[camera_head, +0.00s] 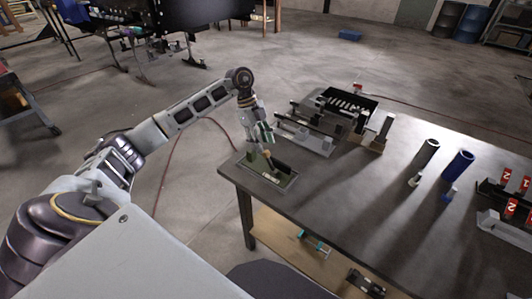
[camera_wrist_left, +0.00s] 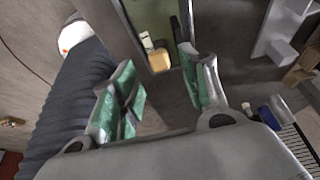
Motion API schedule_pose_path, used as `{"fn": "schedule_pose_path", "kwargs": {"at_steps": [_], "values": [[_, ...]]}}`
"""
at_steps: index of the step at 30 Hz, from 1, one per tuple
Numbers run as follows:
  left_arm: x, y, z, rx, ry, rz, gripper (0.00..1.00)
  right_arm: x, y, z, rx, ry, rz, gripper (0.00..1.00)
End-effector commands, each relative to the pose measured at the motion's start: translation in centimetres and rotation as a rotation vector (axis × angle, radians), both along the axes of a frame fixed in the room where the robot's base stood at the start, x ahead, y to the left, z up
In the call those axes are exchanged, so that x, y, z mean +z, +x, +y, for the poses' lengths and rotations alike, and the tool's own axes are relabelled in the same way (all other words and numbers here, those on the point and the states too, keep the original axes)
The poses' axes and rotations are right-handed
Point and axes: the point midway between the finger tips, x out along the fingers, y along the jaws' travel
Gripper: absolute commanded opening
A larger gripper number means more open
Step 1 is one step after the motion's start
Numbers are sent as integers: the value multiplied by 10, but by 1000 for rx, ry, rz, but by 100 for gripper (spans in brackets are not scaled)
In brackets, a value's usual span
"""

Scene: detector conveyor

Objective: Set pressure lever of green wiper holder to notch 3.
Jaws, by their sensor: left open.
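The green wiper holder (camera_head: 265,179) is a low, dark green tray-like fixture at the near left corner of the table. In the left wrist view, part of the holder (camera_wrist_left: 138,22) shows at the top. A small orange-tan knob (camera_wrist_left: 156,59) with a pale piece above it shows inside; it looks like the lever's end. My left gripper (camera_head: 262,143) is just above the holder. In the left wrist view, the left gripper (camera_wrist_left: 163,88) is open, its green-padded fingers apart with nothing between them. The knob lies beyond the fingertips. The notch markings cannot be read. My right gripper is not in view.
The dark table (camera_head: 335,192) has a grey rail-like fixture (camera_head: 305,138) and a black box (camera_head: 347,105) behind the holder. The table's middle front is clear.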

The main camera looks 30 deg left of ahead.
Motion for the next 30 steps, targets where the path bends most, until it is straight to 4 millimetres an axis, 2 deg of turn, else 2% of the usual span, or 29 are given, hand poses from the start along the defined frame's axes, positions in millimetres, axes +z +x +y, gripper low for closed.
{"fn": "schedule_pose_path", "kwargs": {"at_steps": [6, 12, 25, 30], "values": [[-27, -2, -11, -1, -1, 3, 45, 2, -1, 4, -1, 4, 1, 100], [-42, -2, -18, 0, -1, 1, 45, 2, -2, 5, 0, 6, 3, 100], [-47, -2, -19, 0, 0, 0, 45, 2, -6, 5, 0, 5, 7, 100], [-47, -2, -19, 0, 0, 0, 24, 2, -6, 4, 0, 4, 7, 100]]}}
